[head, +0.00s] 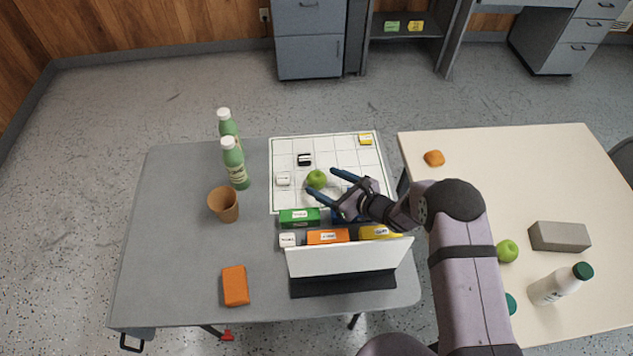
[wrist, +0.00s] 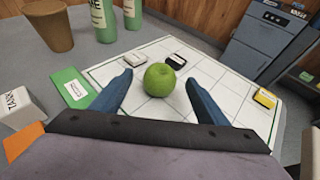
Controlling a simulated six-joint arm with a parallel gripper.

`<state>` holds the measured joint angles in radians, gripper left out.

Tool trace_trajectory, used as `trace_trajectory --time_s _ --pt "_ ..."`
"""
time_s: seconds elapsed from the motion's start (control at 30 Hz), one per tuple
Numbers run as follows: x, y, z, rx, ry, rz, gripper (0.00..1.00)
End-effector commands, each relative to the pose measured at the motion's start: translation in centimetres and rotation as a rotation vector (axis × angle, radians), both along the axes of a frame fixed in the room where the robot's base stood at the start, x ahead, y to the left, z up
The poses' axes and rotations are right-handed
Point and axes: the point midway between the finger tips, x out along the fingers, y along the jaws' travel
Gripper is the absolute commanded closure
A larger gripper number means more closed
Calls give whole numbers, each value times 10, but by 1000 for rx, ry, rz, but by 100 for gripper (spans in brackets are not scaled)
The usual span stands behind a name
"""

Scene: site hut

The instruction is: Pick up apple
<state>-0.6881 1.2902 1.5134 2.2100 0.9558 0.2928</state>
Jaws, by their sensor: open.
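A green apple (head: 316,179) sits on the white gridded board (head: 284,150) on the grey table. It also shows in the wrist view (wrist: 160,80), just beyond and between my two blue fingertips. My gripper (head: 322,182) is open and empty, its fingers low over the board and spread towards the apple. In the wrist view my gripper (wrist: 157,82) has a gap on both sides of the apple. A second green apple (head: 507,251) lies on the cream table at the right.
Small labelled blocks stand on the board, including a black-and-white one (head: 304,160). A green box (head: 299,218), an orange box (head: 328,237) and a white upright panel (head: 348,258) stand near my gripper. Green bottles (head: 236,165) and a brown cup (head: 224,205) stand left.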

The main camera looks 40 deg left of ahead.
Motion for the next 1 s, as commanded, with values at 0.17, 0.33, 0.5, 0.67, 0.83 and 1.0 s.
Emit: trace_trajectory --time_s 0.17,0.33,0.5,0.67,0.83,1.0 --pt "1 19 -10 1 -2 1 32" --pt "2 24 -10 0 -1 -1 32" --pt "2 23 -10 0 0 0 32" --pt "2 23 -10 0 0 0 70" --pt "2 23 -9 2 -1 0 79" --pt "2 24 -9 2 -1 0 79"
